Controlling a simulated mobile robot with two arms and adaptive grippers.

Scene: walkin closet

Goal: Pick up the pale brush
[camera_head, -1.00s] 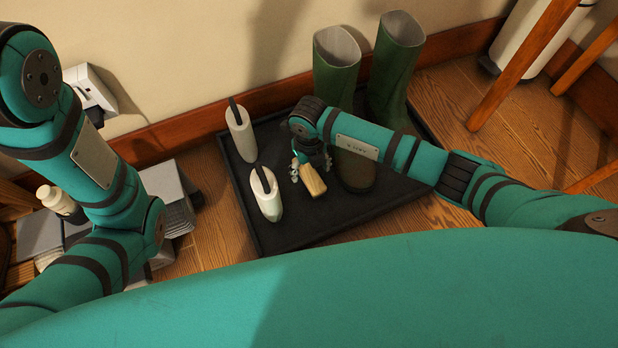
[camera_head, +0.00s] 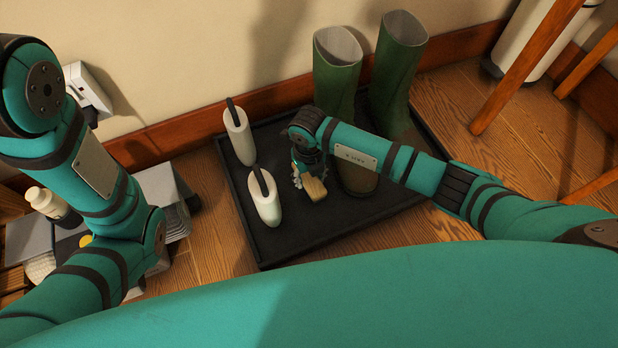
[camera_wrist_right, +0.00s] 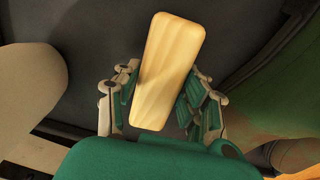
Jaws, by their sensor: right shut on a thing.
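The pale brush (camera_head: 315,189) shows as a light wooden block in the head view, at the end of my right arm and over the black tray (camera_head: 290,245). In the right wrist view the brush (camera_wrist_right: 168,70) lies lengthwise between the fingers, slightly tilted. My right gripper (camera_head: 308,180) is shut on it, with fingers on both sides in the wrist view (camera_wrist_right: 163,105). Whether the brush still touches the tray is hard to tell. My left arm comes in at the left, but its gripper is out of view.
Green boots (camera_head: 338,75) (camera_head: 397,65) stand behind. Grey boxes and a white bottle (camera_head: 47,202) are at the left. Wooden legs (camera_head: 525,65) stand at the right.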

